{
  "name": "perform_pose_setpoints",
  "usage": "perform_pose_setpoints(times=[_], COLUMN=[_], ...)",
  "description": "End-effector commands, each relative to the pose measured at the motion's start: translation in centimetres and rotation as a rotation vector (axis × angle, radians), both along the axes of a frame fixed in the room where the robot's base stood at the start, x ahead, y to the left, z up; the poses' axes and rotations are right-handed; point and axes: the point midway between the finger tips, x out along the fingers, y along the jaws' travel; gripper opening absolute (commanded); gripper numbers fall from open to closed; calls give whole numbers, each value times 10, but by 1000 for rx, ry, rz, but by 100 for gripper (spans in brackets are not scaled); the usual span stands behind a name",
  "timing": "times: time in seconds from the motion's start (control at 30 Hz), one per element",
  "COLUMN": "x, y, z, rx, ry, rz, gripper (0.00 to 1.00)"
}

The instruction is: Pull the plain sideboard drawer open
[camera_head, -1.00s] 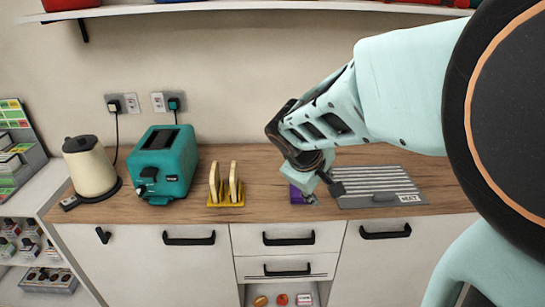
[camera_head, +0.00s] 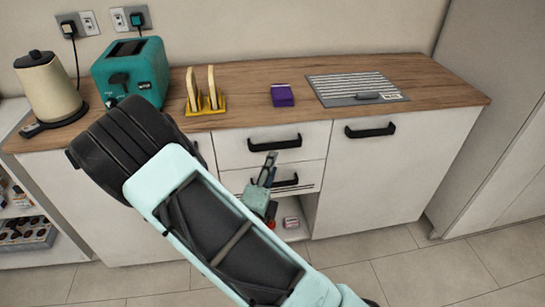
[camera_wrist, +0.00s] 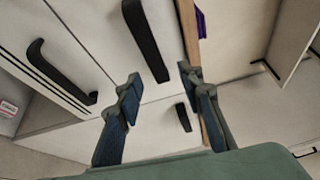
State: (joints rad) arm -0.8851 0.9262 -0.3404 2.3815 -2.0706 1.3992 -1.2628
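The white sideboard has two stacked drawers, both closed. The upper drawer (camera_head: 240,146) has a black bar handle (camera_head: 274,143). The lower drawer (camera_head: 313,172) has a similar handle (camera_head: 288,181), partly hidden behind my gripper (camera_head: 267,165). In the wrist view my gripper (camera_wrist: 160,87) is open and empty. The upper handle (camera_wrist: 146,40) appears beyond the gap between its fingertips, with no contact visible. The lower handle (camera_wrist: 55,75) lies left of the fingers there.
A cupboard door handle (camera_head: 370,130) is to the right of the drawers. An open shelf with small items (camera_head: 291,222) is below them. The wooden worktop (camera_head: 420,90) holds a teal toaster (camera_head: 132,72), yellow rack (camera_head: 206,108), purple box (camera_head: 282,95) and grey slatted board (camera_head: 350,88).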

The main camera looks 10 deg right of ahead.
Motion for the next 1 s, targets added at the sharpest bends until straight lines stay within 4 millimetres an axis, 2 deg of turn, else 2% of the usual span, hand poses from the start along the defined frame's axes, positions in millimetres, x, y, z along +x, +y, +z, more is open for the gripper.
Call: perform_pose_setpoints(times=[0.07,0.23,0.5,0.7,1.0], x=[0,13,60,88,100], y=[6,3,-17,-28,-33], z=[-10,-12,-12,-11,-10], rx=[-43,-58,-54,-54,-55], ry=[23,31,27,28,29], rz=[32,43,40,41,43], gripper=[35,35,35,35,35])
